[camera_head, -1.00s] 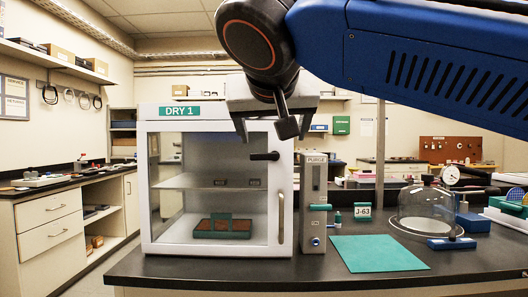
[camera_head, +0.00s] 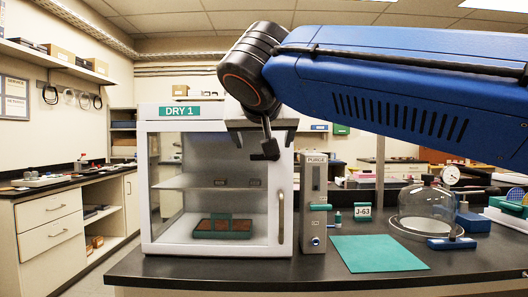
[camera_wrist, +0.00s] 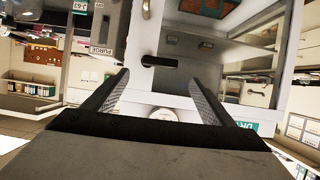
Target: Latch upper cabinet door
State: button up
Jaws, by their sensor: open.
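The white cabinet labelled DRY 1 (camera_head: 270,248) stands on the dark counter, with a glass-paned door and a vertical metal handle (camera_head: 281,217) on its right side. The door looks shut. The black latch lever (camera_wrist: 158,61) shows in the wrist view, lying about horizontal on the door frame. I see no contact.
A grey purge unit (camera_head: 314,200) stands close to the right of the cabinet. A green mat (camera_head: 376,253), a J-63 sign (camera_head: 362,211) and a glass dome (camera_head: 425,208) are further right. A brown and green item (camera_head: 222,227) sits inside the cabinet. The counter front is mostly clear.

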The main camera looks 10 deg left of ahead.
jog(key=x, duration=0.7)
jog(key=shift+w+f, duration=0.2)
jog(key=shift+w, duration=0.1)
jog(key=shift+c, duration=0.3)
jog(key=c, duration=1)
